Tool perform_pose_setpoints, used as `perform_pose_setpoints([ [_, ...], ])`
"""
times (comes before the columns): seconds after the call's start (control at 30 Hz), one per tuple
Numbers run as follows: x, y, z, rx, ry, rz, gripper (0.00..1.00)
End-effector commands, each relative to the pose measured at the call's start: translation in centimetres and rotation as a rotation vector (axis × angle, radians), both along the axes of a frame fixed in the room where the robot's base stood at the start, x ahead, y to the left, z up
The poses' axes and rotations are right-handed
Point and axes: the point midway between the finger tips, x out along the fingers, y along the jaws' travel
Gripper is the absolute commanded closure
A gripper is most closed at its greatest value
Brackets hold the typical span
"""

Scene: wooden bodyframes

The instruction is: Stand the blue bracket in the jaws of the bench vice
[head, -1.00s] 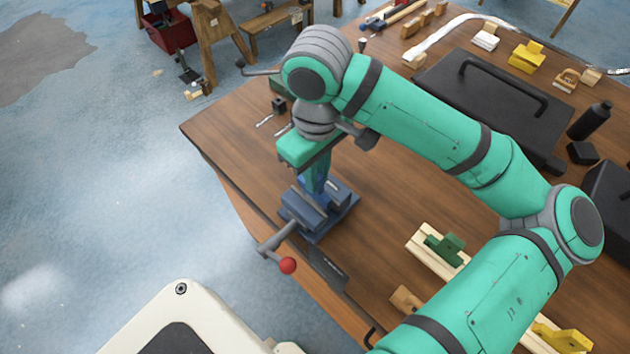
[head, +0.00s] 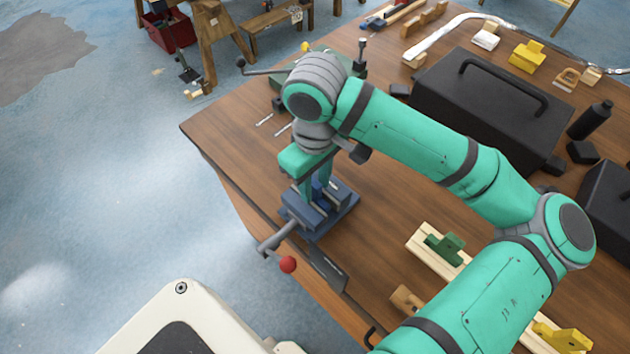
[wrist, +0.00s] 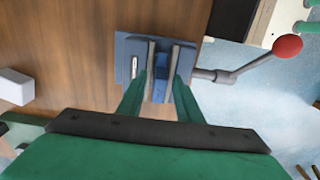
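The bench vice (head: 300,213) is grey-blue and sits at the table's near left edge, its jaws apart. The blue bracket (head: 321,190) stands in the gap between the jaws, partly hidden by my fingers. In the wrist view, the vice (wrist: 126,46) shows from above, with the bracket (wrist: 160,91) in the slot between its jaws. My gripper (head: 314,184) points down over the vice. Its two green fingers are spread, one on each side of the bracket; they show apart in the wrist view (wrist: 159,100). I cannot tell whether the bracket touches the jaws.
The vice handle with its red ball (head: 288,265) sticks out past the table edge. A pale wooden bar with a green block (head: 444,248) lies to the right. A black toolbox (head: 480,105) stands behind my arm. Bare wooden tabletop lies right of the vice.

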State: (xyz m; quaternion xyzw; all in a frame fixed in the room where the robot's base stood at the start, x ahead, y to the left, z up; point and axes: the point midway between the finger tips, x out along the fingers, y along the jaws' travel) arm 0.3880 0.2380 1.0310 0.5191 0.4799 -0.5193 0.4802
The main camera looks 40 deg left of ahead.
Motion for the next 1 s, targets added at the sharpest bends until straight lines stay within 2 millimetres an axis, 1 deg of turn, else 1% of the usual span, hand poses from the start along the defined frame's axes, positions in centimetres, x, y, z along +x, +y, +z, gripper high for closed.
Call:
perform_pose_setpoints([
  [0.2, 0.0, 0.0, 0.2, 0.0, -0.001, 0.0, 0.68],
  [0.27, 0.1, 0.0, 0.6, 0.001, -0.002, 0.0, 0.68],
  [0.33, 0.0, 0.1, 1.3, 0.001, -0.002, 0.0, 0.68],
  [0.47, 0.1, 0.1, 3.7, 0.002, -0.003, 0.0, 0.68],
  [0.6, 0.1, 0.1, 6.6, 0.002, -0.004, 0.0, 0.68],
  [0.73, 0.0, 0.1, 9.1, 0.001, -0.002, 0.0, 0.68],
  [0.9, 0.1, 0.0, 11.3, 0.0, -0.002, -0.001, 0.68],
  [1.0, 0.0, 0.0, 12.1, 0.001, -0.001, 0.0, 0.68],
])
